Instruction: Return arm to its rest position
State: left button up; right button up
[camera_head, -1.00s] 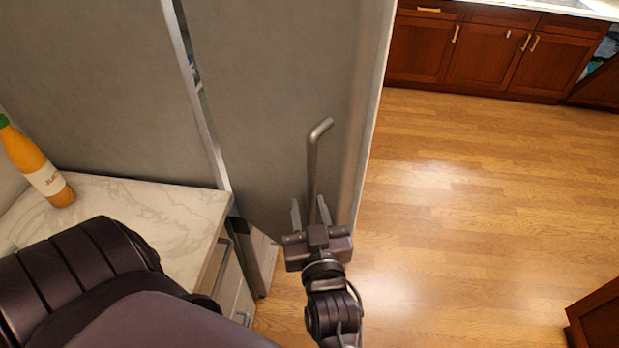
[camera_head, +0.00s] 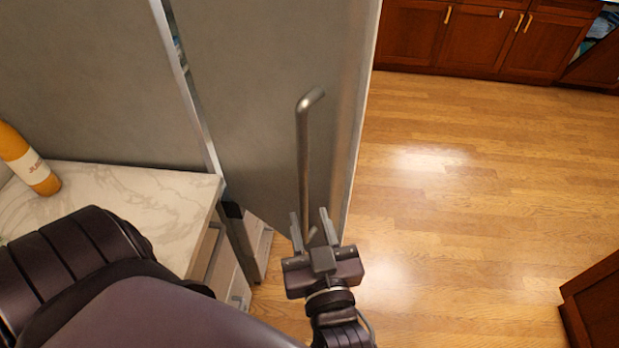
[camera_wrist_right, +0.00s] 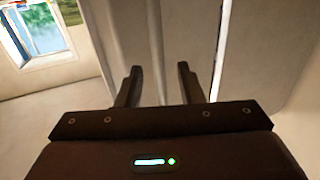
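My right gripper (camera_head: 311,229) is at the lower middle of the head view. Its two fingers are spread apart. The lower end of a grey metal door handle (camera_head: 304,160) appears between or just behind the fingertips; I cannot tell whether they touch. In the right wrist view the fingers (camera_wrist_right: 156,84) are also apart, with no object clearly held between them and pale panels beyond. My left gripper is not in view.
The handle is on a tall grey door (camera_head: 255,90), which stands ajar. A marble counter (camera_head: 130,205) with an orange juice bottle (camera_head: 28,160) is at left. Open wooden floor (camera_head: 460,210) lies at right, with brown cabinets (camera_head: 480,40) behind and another brown unit (camera_head: 592,305) at lower right.

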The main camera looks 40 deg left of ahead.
jog(key=w+d+f+g+h+b, duration=0.15)
jog(key=d+f, duration=0.25)
jog(key=f, duration=0.7)
jog(key=w+d+f+m+h, duration=0.1)
jog(key=w+d+f+h, duration=0.25)
jog(key=f, duration=0.75)
jog(key=w+d+f+g+h, duration=0.15)
jog(key=d+f, duration=0.25)
jog(key=f, duration=0.8)
jog(key=s+d+f+m+g+h, duration=0.1)
jog(key=s+d+f+h, duration=0.15)
jog(key=d+f, duration=0.65)
jog(key=s+d+f+m+g+h+b, duration=0.1)
jog(key=s+d+f+g, duration=0.1)
jog(key=s+d+f, duration=0.4)
jog(key=s+d+f+m+g+h, duration=0.1)
jog(key=s+d+f, duration=0.1)
jog(key=d+f, duration=0.45)
jog(key=s+d+f+m+g, duration=0.1)
jog(key=s+d+f, duration=0.2)
jog(key=s, duration=0.2)
jog(key=s+d+f+m+g+h, duration=0.1)
jog(key=s+d+f, duration=0.2)
jog(key=s, duration=0.3)
jog(key=s+d+f+g+h+b, duration=0.1)
jog(key=s+d+f+g, duration=0.1)
jog(key=s, duration=0.4)
jog(key=shift+s+d+f+m, duration=0.15)
jog(key=shift+d+f+m, duration=0.35)
jog(key=shift+f, duration=0.4)
